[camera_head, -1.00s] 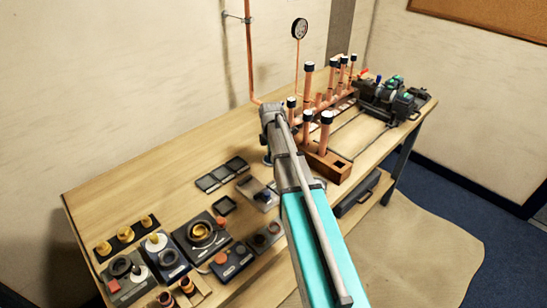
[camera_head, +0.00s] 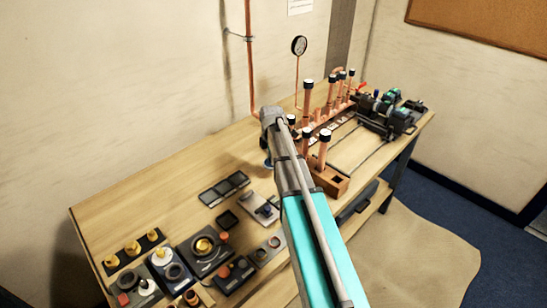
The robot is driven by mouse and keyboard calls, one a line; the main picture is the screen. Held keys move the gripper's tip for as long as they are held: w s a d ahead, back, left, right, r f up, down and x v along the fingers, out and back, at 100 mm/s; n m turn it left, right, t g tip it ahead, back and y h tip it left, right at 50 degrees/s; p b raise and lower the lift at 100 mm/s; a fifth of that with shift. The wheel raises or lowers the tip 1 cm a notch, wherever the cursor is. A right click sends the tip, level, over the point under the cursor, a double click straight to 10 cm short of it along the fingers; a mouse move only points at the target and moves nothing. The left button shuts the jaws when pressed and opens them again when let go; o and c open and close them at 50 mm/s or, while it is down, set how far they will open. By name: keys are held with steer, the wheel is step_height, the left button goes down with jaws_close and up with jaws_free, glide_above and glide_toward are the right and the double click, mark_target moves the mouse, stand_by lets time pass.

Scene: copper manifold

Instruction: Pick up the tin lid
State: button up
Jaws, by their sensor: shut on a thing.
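I cannot pick out the tin lid with certainty. A round gold and dark piece (camera_head: 205,245) sits in a square black holder at the front left of the bench, but I cannot tell whether it is a tin or its lid. My teal and grey arm reaches from the bottom right over the middle of the bench. It covers my gripper, so neither the fingers nor anything between them shows. Only a small dark shape shows beside the arm, and I cannot tell what it is.
The wooden bench (camera_head: 120,206) carries dark trays (camera_head: 224,189), gold domed pieces (camera_head: 133,248) and black fixtures at the front left. Copper pipes (camera_head: 307,98) and a wooden block (camera_head: 329,181) stand behind the arm. A dark machine (camera_head: 385,115) is at the far right. The back left bench is clear.

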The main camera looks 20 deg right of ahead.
steer(key=shift+r+p, duration=1.6)
steer(key=shift+r, duration=0.4)
steer(key=shift+f, duration=0.1)
steer(key=shift+s, duration=0.15)
